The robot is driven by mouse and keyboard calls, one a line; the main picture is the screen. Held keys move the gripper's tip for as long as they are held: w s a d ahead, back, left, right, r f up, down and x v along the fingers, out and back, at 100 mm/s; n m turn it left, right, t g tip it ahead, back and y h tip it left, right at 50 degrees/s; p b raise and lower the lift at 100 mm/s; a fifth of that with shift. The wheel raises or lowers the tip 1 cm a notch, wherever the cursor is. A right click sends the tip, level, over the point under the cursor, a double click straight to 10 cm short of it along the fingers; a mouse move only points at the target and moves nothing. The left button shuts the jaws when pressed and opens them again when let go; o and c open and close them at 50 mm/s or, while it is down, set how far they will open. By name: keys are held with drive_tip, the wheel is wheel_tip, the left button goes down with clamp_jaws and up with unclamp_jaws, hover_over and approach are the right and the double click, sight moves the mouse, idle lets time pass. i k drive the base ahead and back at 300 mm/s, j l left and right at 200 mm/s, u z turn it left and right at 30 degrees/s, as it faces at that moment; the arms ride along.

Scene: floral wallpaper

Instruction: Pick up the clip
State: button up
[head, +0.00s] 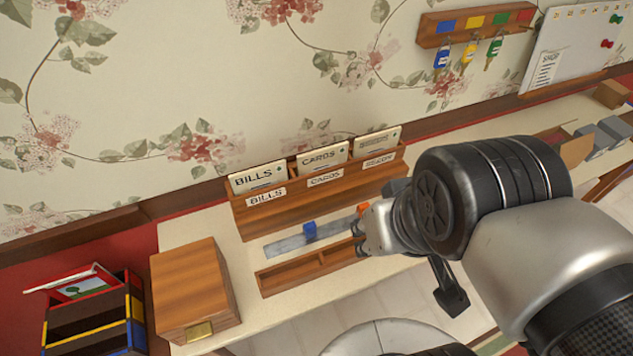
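A small blue piece (310,230), which looks like a clip, sits on a flat grey strip (285,244) on the desk in front of the letter rack. A small orange piece (363,208) shows beside the strip's right end, partly behind my gripper; I cannot tell what it is. My gripper (358,238) is to the right of the blue piece and apart from it, near the strip's right end. Its fingers are small and seen from the side, so their opening is unclear. I see nothing held between them.
A wooden letter rack (300,205) with bills and cards stands behind the strip. A low wooden tray (290,278) lies in front, a wooden box (192,290) to the left. Keys (468,50) hang on the wall. Grey blocks (598,140) stand far right.

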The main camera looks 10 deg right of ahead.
sight(310, 231)
drive_tip(key=j+z, duration=0.2)
drive_tip(key=z, duration=1.55)
drive_tip(key=k+j+z, duration=0.25)
drive_tip(key=k+j, duration=0.6)
drive_tip(key=j, duration=0.1)
